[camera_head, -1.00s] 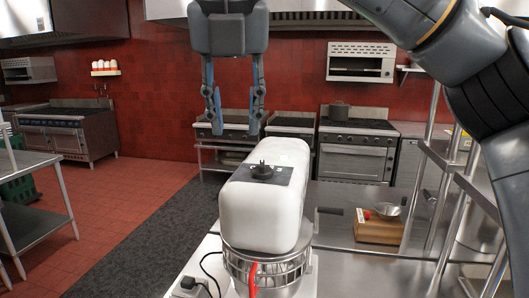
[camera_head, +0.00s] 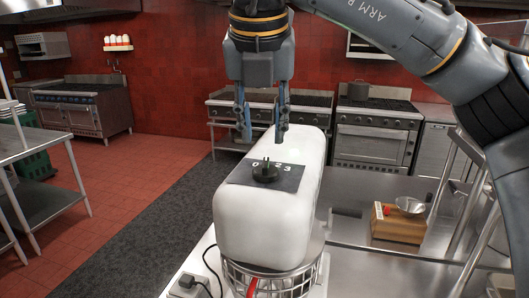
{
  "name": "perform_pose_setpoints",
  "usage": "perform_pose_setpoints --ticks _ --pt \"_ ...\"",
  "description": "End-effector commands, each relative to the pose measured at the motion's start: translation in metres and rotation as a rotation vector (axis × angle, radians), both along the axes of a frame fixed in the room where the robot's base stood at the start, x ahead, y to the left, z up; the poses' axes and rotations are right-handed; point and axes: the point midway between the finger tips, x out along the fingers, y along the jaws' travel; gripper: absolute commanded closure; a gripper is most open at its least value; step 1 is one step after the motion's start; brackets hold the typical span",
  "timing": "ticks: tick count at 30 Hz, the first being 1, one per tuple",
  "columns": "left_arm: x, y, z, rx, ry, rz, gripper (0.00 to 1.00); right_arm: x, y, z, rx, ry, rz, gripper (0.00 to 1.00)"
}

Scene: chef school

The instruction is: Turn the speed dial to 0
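The speed dial (camera_head: 266,172) is a black knob on a dark grey plate (camera_head: 289,180) on top of the white mixer head (camera_head: 240,220). White figures show along the far edge of the plate, with 0 at the left end and 3 at the right. My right gripper (camera_head: 262,135) points down from the top, above the mixer head and near the dial. Its two fingers are apart with nothing between them, and it does not touch the dial. My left gripper is not in view.
A wire guard (camera_head: 270,283) rings the mixer below its head. A wooden block (camera_head: 396,228) with a metal bowl (camera_head: 410,206) stands on the steel counter (camera_head: 355,190) to the right. Stoves (camera_head: 376,130) line the back wall.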

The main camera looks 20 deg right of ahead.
Motion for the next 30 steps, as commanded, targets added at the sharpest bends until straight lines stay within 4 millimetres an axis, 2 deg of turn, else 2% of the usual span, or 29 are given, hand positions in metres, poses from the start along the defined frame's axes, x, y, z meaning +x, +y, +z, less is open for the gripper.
perform_pose_setpoints --ticks 1,5,10,14,23,28,30 --pt "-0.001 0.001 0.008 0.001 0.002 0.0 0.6 0.004 -0.003 -0.007 -0.001 0.005 -0.002 0.67" --pt "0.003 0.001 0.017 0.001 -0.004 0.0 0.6 0.013 -0.006 -0.03 -0.002 0.004 -0.001 0.67" --pt "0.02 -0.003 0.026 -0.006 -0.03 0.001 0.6 0.021 -0.009 -0.052 0.0 0.001 -0.001 0.67" --pt "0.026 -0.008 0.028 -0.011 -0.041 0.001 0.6 0.024 -0.01 -0.061 0.0 0.0 -0.001 0.67" --pt "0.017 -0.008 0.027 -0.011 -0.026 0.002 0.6 0.025 -0.01 -0.064 0.0 0.0 -0.001 0.67" --pt "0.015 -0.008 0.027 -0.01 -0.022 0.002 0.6 0.025 -0.01 -0.064 0.0 0.0 -0.001 1.0" --pt "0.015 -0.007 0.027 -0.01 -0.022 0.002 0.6 0.025 -0.01 -0.064 0.0 0.0 -0.001 1.0"
